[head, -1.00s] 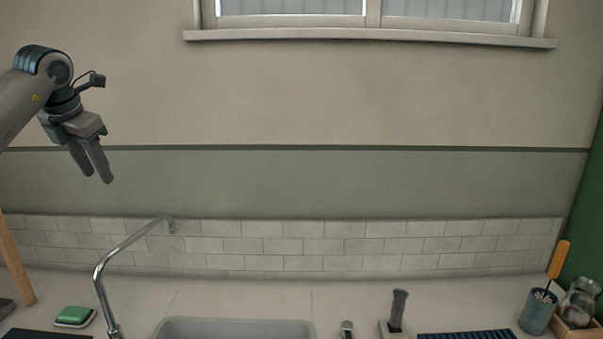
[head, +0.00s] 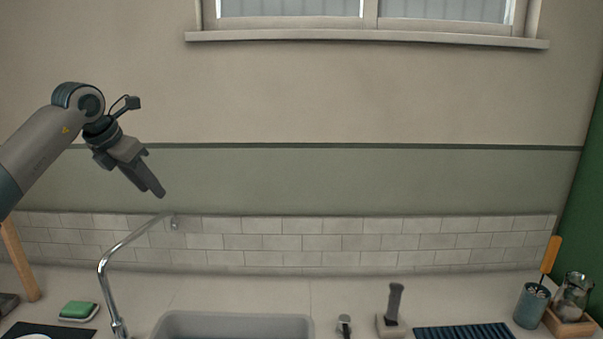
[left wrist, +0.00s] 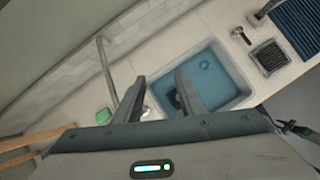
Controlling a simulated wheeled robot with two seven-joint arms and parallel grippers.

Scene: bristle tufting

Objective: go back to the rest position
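My left gripper (head: 152,184) hangs in the air in front of the wall at the left of the head view, above and beyond the curved faucet (head: 104,283). Its fingers point down and to the right. In the left wrist view its two fingers (left wrist: 161,94) are spread apart with nothing between them, so it is open and empty. The left wrist view looks down past the fingers onto the sink (left wrist: 236,76). My right gripper is not in view.
A green sponge (head: 78,309) lies left of the faucet. Right of the sink (head: 235,322) are a grey-handled tool (head: 394,303), a blue ribbed mat (head: 465,332), a cup (head: 530,307) and a glass jar (head: 572,297). The air over the counter's middle is clear.

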